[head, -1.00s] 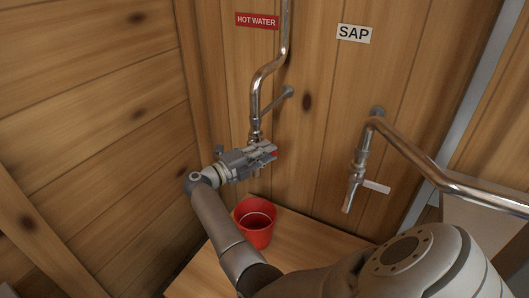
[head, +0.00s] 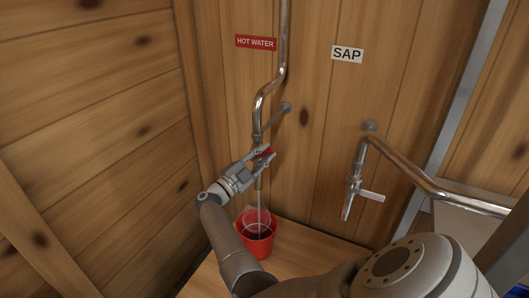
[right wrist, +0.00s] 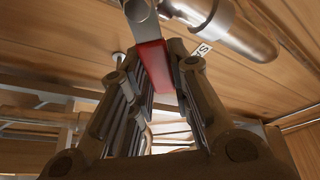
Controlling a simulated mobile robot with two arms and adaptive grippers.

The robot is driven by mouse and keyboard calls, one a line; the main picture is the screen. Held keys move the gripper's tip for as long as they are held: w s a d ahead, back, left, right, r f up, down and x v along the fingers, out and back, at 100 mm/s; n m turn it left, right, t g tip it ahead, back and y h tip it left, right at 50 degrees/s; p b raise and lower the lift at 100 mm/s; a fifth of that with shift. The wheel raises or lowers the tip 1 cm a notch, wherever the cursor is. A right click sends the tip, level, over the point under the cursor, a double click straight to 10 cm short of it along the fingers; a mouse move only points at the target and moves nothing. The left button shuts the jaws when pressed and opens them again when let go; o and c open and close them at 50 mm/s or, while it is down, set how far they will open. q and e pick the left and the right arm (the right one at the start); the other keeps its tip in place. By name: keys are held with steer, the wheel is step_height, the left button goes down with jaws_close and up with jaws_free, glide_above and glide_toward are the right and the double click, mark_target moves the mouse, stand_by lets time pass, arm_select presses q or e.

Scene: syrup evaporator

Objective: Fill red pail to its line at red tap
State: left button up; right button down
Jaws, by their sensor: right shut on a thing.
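The red pail (head: 260,246) stands upright on the wooden ledge under the red tap (head: 258,182). A thin stream (head: 259,208) runs from the tap's spout down into the pail. My right gripper (head: 264,156) is shut on the tap's red handle (head: 267,151). In the right wrist view the red handle (right wrist: 155,65) sits between the two fingers. My left gripper is not in view.
A red HOT WATER sign (head: 256,43) hangs by the pipe above the red tap. A second tap with a pale handle (head: 371,195) sits to the right, below the SAP sign (head: 347,54). The ledge (head: 298,252) is bare right of the pail.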

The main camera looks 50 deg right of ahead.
steer(key=shift+w+a+r+n+t+h+p, duration=0.1)
steer(key=shift+w+r+n+t+h+p, duration=0.15)
steer(key=shift+n, duration=0.55)
steer(key=shift+w+a+r+n+t+h+p, duration=0.15)
steer(key=shift+w+n+t+p, duration=0.15)
steer(key=shift+n, duration=0.5)
steer(key=shift+d+t, duration=0.1)
steer(key=shift+t, duration=0.15)
steer(key=c, duration=1.3)
jaws_free()
steer(key=v, duration=1.2)
